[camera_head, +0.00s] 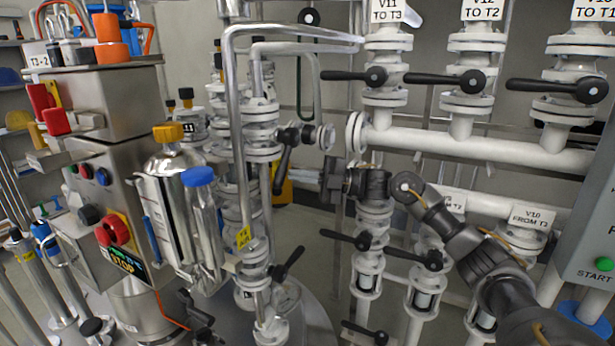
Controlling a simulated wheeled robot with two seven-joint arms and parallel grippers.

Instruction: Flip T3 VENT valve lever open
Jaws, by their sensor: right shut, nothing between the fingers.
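A black valve lever (283,167) hangs down from a side valve (304,136) on the metal vertical pipework left of centre. No T3 VENT label is readable, so I cannot tell for sure that this is the named valve. My right gripper (306,175) reaches in from the lower right and points left. It is shut and empty, just right of the hanging lever. A small gap seems to separate them, but contact is hard to judge. My left gripper is not in view.
White pipes (470,145) with black-handled valves (372,77) run across the right. A second black lever (288,264) slants below the gripper. A steel control box (110,185) and a blue-capped cylinder (203,220) stand left. A grey panel (592,235) edges the right.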

